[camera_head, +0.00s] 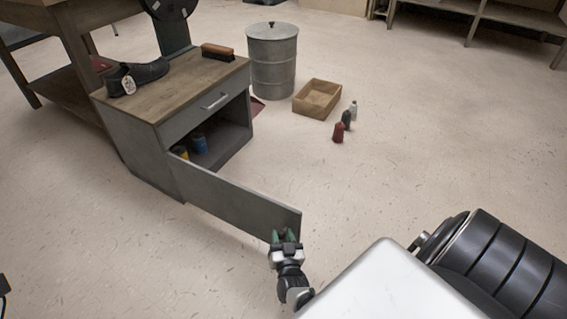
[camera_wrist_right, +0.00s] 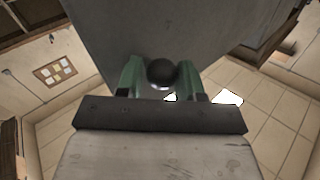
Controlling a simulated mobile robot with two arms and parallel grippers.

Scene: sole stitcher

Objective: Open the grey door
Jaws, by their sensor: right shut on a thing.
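The grey door (camera_head: 232,200) of the low cabinet (camera_head: 140,150) stands swung wide open. It reaches out from the cabinet's left front side toward the lower middle of the head view. My right gripper (camera_head: 285,238) is at the door's free end, shut on its round dark knob. In the right wrist view the knob (camera_wrist_right: 162,73) sits between the green fingers, with the grey door panel (camera_wrist_right: 155,30) behind it. The cabinet's inside shows, with a blue can (camera_head: 199,143) and a yellow can (camera_head: 181,153). My left gripper is not in view.
A dark shoe (camera_head: 138,76) and a brush (camera_head: 217,52) lie on the cabinet top, above a closed drawer (camera_head: 208,108). A metal drum (camera_head: 273,62), an open wooden box (camera_head: 317,99) and several small bottles (camera_head: 338,132) stand on the floor behind. The floor right of the door is clear.

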